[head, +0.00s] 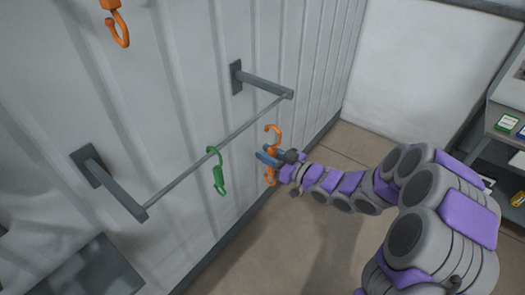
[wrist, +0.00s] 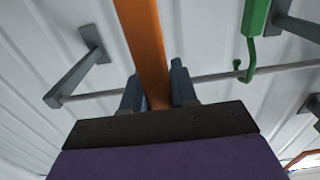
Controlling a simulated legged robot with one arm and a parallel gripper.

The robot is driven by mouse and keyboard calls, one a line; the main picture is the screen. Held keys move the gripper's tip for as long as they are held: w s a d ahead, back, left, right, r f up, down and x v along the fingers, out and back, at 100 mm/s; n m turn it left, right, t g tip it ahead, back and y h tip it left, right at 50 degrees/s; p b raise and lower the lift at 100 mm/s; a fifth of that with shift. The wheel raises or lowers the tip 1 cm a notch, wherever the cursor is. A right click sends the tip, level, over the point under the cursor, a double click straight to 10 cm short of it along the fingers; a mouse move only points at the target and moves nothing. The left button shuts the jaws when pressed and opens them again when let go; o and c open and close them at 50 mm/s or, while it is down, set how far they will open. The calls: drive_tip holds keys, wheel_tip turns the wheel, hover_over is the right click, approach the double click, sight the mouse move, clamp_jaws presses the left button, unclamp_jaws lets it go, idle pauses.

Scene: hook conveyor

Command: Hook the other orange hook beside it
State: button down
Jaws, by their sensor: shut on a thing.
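My gripper (head: 268,157) is shut on an orange hook (head: 273,135) just below the right part of the rail. In the wrist view the orange hook (wrist: 144,45) stands as a tall strip between the two fingers of my gripper (wrist: 159,88). In the head view its curved top is close to the rail; I cannot tell whether it touches it. A green hook (head: 218,176) hangs on the rail to the left of it, and it also shows in the wrist view (wrist: 254,35). Another orange hook (head: 117,22) is at the top left of the head view, its upper end cut off.
The grey rail (head: 190,170) runs between two wall brackets (head: 115,190) on the ribbed white wall (head: 170,60). A grey box (head: 85,275) is at the lower left. A shelf (head: 508,115) with small boxes stands at the right. The floor between is clear.

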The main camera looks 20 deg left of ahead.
drive_tip(key=shift+v, duration=2.45)
